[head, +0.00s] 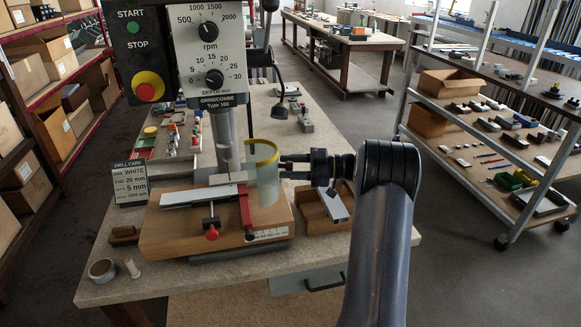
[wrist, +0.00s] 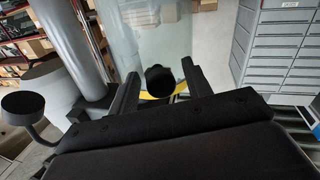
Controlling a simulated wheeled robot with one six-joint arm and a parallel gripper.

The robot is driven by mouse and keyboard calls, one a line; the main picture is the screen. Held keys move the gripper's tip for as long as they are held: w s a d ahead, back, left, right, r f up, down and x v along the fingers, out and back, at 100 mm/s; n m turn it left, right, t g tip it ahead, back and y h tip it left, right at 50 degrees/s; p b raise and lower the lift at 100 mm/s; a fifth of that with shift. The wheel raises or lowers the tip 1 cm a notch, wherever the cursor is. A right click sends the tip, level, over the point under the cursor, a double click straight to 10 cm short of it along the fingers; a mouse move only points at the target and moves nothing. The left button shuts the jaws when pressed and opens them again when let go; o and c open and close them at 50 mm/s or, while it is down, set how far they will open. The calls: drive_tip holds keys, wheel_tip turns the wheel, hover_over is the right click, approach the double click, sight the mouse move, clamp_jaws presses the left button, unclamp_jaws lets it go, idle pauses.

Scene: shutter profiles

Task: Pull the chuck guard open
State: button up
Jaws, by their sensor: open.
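The chuck guard (head: 266,178) is a clear curved shield with a yellow band along its top edge. It stands at the right front of the drill's chuck and spindle (head: 225,135). In the wrist view the clear guard (wrist: 150,38) fills the top middle, with part of the yellow band (wrist: 149,95) below. A round black knob (wrist: 160,80) shows between my fingers, apparently on the guard. My gripper (head: 284,166) is level with the guard's upper part, just right of it. Its fingers are open, one on each side of the knob; contact cannot be told.
The drill's control panel (head: 195,45) hangs above. A clamp with a red knob (head: 212,233) and a pale profile (head: 198,195) lie on the wooden base (head: 180,238). An open box (head: 318,212) sits right of the base. The floor (head: 440,220) to the right is clear.

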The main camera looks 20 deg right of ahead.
drive_tip(key=b+v, duration=0.2)
drive_tip(key=v, duration=0.9)
drive_tip(key=shift+b, duration=0.35)
drive_tip(key=shift+w, duration=0.1)
drive_tip(key=p+x, duration=0.3)
drive_tip(key=x, duration=0.8)
drive_tip(key=shift+a+r, duration=0.1)
drive_tip(key=shift+a, duration=0.05)
drive_tip(key=shift+d, duration=0.2)
drive_tip(key=shift+a, duration=0.35)
drive_tip(key=shift+d, duration=0.2)
drive_tip(key=shift+a, duration=0.1)
